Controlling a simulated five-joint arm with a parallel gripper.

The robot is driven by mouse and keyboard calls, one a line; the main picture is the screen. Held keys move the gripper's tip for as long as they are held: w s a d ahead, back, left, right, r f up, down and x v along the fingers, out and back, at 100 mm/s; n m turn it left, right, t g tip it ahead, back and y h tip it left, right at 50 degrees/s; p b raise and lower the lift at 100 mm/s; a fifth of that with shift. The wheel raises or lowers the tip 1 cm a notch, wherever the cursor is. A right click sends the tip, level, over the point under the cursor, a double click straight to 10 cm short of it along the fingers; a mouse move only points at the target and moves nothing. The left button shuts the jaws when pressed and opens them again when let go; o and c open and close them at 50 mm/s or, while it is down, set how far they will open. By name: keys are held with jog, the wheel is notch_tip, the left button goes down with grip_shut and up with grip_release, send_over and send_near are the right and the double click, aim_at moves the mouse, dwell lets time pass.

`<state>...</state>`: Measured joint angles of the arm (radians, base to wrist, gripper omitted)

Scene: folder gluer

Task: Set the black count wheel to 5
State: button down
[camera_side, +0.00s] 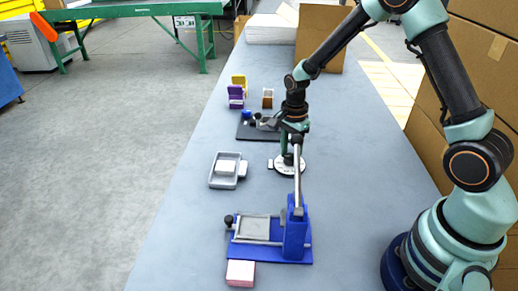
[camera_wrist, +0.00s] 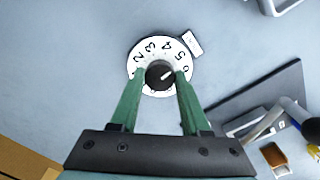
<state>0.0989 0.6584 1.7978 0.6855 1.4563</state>
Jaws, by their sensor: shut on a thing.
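The count wheel is a black knob (camera_wrist: 160,75) on a round white dial (camera_wrist: 136,72) with black numerals. The 2, 3, 4, 5 and 6 can be read along the dial's far side. A pale line on the knob points up and right, toward the 5. My gripper (camera_wrist: 161,77) has its two green fingers on either side of the knob, shut on it; they cover part of the dial's near side. In the side view the white dial (camera_side: 290,170) lies on the table under my gripper (camera_side: 287,157), and the knob is hidden between the fingers.
A blue press (camera_side: 270,254) with a raised lever stands nearer the camera, a pink block (camera_side: 240,273) beside it. A grey tray (camera_side: 225,183) holding a white block is left of the dial. A black mat (camera_side: 246,131) and small yellow and purple holders (camera_side: 236,97) are farther back.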

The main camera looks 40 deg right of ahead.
aim_at(290, 156)
jog(key=shift+d, duration=0.1)
dwell(0.3)
jog(key=shift+c, duration=1.9)
grip_release()
jog(key=shift+r, duration=0.15)
notch_tip(290, 156, up, 12)
